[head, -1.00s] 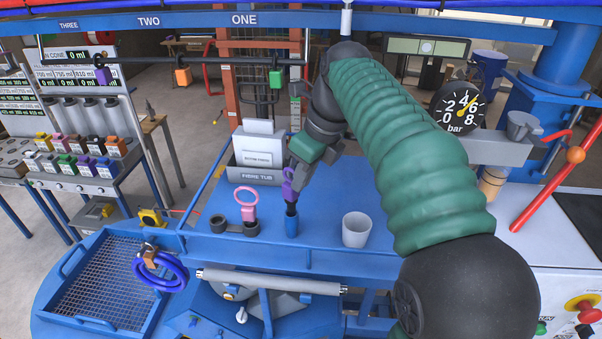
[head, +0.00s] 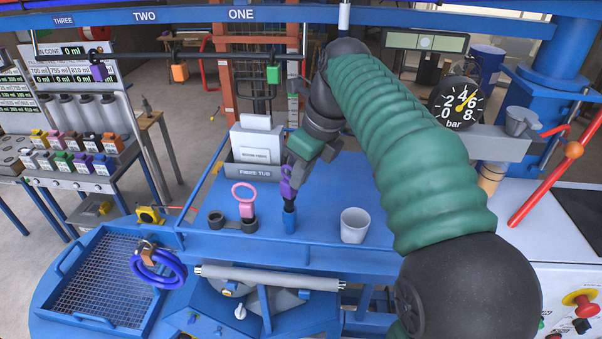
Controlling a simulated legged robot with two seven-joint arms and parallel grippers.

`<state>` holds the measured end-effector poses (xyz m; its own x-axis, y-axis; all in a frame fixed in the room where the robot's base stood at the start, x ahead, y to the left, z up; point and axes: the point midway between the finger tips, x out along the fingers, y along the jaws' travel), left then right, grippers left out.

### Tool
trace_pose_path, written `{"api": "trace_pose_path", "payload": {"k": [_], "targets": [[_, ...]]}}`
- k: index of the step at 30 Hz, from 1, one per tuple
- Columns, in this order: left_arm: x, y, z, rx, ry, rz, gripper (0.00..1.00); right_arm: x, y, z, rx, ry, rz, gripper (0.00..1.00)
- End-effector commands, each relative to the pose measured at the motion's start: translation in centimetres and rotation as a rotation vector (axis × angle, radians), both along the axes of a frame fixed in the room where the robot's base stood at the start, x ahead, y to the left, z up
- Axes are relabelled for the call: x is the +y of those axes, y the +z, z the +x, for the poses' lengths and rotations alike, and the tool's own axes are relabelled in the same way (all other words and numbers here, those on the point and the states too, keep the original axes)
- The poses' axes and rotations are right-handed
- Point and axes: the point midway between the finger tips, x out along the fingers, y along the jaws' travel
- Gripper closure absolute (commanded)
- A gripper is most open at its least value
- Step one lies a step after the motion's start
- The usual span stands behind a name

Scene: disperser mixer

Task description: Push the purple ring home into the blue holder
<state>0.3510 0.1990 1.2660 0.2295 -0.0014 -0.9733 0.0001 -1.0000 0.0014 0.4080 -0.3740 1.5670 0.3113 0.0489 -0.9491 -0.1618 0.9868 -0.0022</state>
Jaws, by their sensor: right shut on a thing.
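The purple ring (head: 287,182) is upright at my right gripper (head: 290,178), which is shut on it. A dark shank shows below the ring and runs down into the top of the small blue holder (head: 290,224) on the blue bench. How deep the shank sits in the holder cannot be told. The fingers hide part of the ring. My left gripper is not in view.
A pink ring (head: 244,196) stands in a dark double holder (head: 234,225) to the left. A grey cup (head: 354,225) stands to the right. The fibre tub (head: 254,170) is behind. Blue rails edge the bench (head: 325,195).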

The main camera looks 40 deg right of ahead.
Motion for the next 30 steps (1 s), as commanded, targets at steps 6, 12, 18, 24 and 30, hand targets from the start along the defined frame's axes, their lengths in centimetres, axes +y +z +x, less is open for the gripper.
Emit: {"api": "trace_pose_path", "payload": {"k": [6, 12, 18, 24, 30], "targets": [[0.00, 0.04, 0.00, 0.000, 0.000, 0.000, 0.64, -0.04, 0.03, 0.01, 0.000, 0.000, 0.000, 1.00], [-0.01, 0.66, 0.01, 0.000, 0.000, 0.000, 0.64, -0.35, 0.23, 0.10, 0.000, 0.000, 0.000, 1.00], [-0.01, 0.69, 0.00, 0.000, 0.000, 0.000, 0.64, -0.50, 0.05, 0.25, -0.001, 0.000, -0.001, 1.00], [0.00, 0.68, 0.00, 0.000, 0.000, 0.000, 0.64, -0.49, 0.03, 0.29, -0.001, 0.000, -0.001, 1.00], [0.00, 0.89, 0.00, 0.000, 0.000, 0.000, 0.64, -0.36, 0.13, 0.26, -0.001, 0.001, 0.000, 1.00]]}}
